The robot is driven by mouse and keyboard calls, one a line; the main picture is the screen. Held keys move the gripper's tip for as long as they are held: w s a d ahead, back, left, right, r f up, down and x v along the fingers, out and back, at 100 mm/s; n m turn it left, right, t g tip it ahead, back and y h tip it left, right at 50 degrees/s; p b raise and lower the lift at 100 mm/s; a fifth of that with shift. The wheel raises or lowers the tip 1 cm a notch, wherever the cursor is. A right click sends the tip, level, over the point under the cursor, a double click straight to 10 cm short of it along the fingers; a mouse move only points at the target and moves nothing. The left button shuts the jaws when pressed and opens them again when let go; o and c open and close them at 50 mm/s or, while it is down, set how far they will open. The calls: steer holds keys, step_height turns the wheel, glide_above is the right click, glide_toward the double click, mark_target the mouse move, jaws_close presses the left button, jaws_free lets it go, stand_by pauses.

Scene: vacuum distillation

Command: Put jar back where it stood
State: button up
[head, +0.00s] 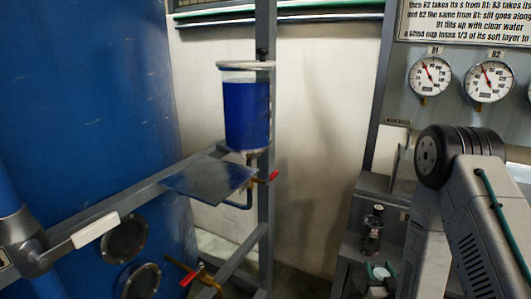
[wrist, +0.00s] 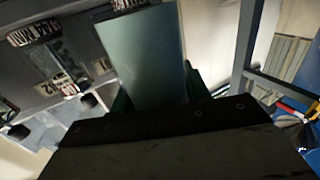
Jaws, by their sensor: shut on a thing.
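In the head view my arm comes in at the right, and my gripper cannot be made out clearly there. I cannot tell from these views whether the jar touches anything beneath it.
A dark glass vessel (head: 373,228) stands on the grey stand at right. A blue-filled cylinder (head: 247,112) and a flat plate (head: 208,176) are on the left frame. Gauges (head: 432,77) hang at upper right.

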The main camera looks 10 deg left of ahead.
steer(key=s+a+r+n+g+y, duration=0.15)
steer(key=a+r+y, duration=0.25)
steer(key=a+r, duration=0.95)
steer(key=a+r+n+y, duration=0.3)
steer(key=a+r, duration=0.8)
steer(key=r, duration=0.6)
steer(key=s+a+r+n+g+y, duration=0.25)
steer(key=s+a+r, duration=0.25)
steer(key=s+r, duration=0.45)
steer(key=s+a+r+n+g+y, duration=0.1)
steer(key=s+a+r+y, duration=0.2)
steer(key=s+a+r, duration=0.5)
glide_above(217, 175)
step_height(217, 175, down, 3)
steer(key=shift+f+n, duration=0.3)
steer(key=shift+f, duration=1.65)
steer(key=shift+f, duration=0.1)
